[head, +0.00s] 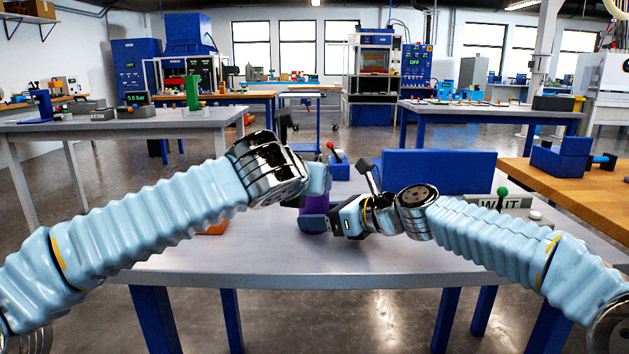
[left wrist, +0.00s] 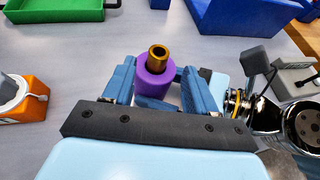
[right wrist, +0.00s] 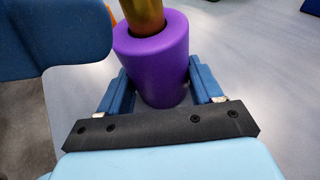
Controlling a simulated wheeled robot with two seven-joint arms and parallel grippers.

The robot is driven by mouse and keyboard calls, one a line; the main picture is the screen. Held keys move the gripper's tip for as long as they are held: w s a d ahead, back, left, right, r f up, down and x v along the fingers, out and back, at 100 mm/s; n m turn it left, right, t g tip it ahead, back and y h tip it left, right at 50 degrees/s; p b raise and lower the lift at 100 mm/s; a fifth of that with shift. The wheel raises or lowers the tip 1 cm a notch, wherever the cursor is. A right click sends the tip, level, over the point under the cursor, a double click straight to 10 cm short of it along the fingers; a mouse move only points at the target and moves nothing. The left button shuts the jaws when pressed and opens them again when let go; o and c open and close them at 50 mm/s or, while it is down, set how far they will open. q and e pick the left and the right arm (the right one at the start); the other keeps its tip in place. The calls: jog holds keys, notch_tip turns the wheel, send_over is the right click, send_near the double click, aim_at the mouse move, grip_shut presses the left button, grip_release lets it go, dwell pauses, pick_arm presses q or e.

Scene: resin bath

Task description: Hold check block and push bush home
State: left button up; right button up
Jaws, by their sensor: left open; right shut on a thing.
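The purple check block (head: 313,208) stands on the grey table as a short cylinder, partly hidden by my grippers in the head view. It also shows in the left wrist view (left wrist: 154,82) and right wrist view (right wrist: 152,60). The bronze bush (left wrist: 158,56) sits in the block's top hole and sticks up out of it; it also shows in the right wrist view (right wrist: 142,12). My right gripper (right wrist: 158,80) is shut on the block. My left gripper (left wrist: 157,70) is open, its fingers apart to either side of the block and bush in its view. Whether they touch anything is unclear.
A large blue bin (head: 440,172) stands behind, with a grey WAIT box (head: 508,203) to its right. A red-knobbed lever box (head: 338,162) is at the back. A green tray (left wrist: 55,22) and an orange-and-white device (left wrist: 20,103) lie left. The front tabletop is clear.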

jog(key=shift+s+a, duration=0.1)
pick_arm(q)
jog(key=v, duration=0.6)
jog(key=shift+w+r, duration=0.15)
pick_arm(e)
jog(key=shift+r, duration=0.1)
jog(key=o, duration=0.9)
